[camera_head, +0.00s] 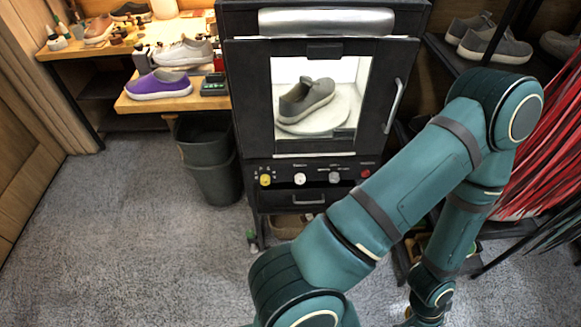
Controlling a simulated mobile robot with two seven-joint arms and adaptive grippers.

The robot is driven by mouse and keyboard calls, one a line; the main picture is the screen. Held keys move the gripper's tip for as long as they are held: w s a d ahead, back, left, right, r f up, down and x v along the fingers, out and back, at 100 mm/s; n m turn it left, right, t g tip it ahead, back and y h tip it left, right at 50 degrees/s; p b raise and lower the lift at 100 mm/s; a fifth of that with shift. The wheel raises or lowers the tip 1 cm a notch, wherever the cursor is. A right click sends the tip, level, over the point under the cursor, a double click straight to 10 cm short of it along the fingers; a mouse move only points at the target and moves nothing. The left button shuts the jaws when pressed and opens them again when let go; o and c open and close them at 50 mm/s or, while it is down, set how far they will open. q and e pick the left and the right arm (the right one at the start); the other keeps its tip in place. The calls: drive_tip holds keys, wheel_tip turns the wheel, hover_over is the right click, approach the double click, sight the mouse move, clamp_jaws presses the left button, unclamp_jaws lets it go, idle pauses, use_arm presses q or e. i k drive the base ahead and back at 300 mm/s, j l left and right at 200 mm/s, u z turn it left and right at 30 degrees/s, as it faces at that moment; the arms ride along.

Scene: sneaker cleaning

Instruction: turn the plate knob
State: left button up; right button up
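The black cleaning cabinet (240,90) stands in the middle with a lit window. Behind its window a grey sneaker (305,99) rests on a round white plate (338,118). The panel below holds a yellow knob (265,180), a white knob (299,178), a grey knob (334,177) and a red button (366,173). The labels are too small to read, so I cannot tell which is the plate knob. My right arm rises from the bottom, bends at the upper right and runs down to the bottom edge, away from the panel. Neither gripper shows.
The cabinet door handle (396,105) is at the window's right, and a drawer handle (308,199) is under the knobs. A grey bin (208,160) stands left of the cabinet. A wooden bench (150,104) holds shoes. Red strands (540,140) hang at right. Carpet at left is clear.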

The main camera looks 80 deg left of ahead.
sight(300, 178)
drive_tip(key=u, duration=2.3)
